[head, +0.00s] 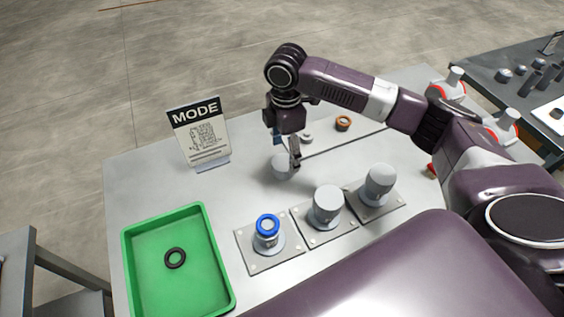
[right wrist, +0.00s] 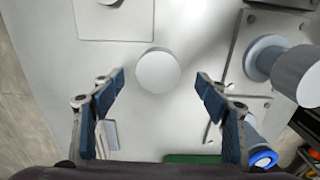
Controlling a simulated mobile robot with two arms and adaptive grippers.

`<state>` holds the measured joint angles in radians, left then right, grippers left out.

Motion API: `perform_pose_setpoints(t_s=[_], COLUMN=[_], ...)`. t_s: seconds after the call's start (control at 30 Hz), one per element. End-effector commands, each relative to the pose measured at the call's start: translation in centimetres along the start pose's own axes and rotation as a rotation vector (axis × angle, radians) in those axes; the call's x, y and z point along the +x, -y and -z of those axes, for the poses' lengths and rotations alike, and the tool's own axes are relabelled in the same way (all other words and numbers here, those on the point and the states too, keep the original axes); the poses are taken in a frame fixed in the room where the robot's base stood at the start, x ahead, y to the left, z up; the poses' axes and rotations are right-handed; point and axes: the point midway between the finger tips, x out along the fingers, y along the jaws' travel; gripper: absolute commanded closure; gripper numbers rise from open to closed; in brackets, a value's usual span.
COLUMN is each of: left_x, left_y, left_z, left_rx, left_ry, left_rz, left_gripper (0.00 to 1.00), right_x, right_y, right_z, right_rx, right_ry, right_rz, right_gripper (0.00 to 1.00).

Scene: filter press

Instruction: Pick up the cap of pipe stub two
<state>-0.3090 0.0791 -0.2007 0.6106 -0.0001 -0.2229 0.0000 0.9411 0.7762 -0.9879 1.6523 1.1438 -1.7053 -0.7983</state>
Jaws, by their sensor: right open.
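A loose grey round cap (head: 281,168) stands on the table behind the row of pipe stubs. It shows in the right wrist view (right wrist: 158,70) between and beyond my fingertips, apart from them. My right gripper (head: 287,160) is open and empty above this cap, and its blue-padded fingers show in the right wrist view (right wrist: 157,82). The middle pipe stub (head: 327,206) and the right pipe stub (head: 380,184) stand on square plates with grey tops. The left stub (head: 267,239) has a blue ring on top. I cannot read which stub is number two. My left gripper is not in view.
A green tray (head: 128,262) with a black ring (head: 175,258) stands at the left. A MODE sign (head: 199,131) stands at the back left. An orange ring (head: 343,123) lies at the back. The table between sign and stubs is mostly clear.

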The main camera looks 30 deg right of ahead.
Motion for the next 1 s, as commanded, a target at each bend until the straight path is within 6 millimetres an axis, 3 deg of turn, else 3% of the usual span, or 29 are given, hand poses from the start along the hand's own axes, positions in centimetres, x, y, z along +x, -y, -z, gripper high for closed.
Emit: perform_pose_setpoints(t_s=[0.3, 0.6, 1.0], left_x=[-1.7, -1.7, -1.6], left_y=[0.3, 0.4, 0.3], left_z=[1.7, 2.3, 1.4], left_rx=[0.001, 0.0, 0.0], left_ry=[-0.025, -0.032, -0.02], left_rz=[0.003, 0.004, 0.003], left_gripper=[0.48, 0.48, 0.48], right_x=[4.3, 5.0, 4.9], right_y=[-0.1, -0.1, -0.2], right_z=[0.3, 0.3, 0.3], right_rx=[0.001, -0.001, 0.0], right_ry=[0.002, 0.001, 0.001], right_rz=[0.003, -0.001, -0.001], right_gripper=[0.32, 0.32, 0.71])
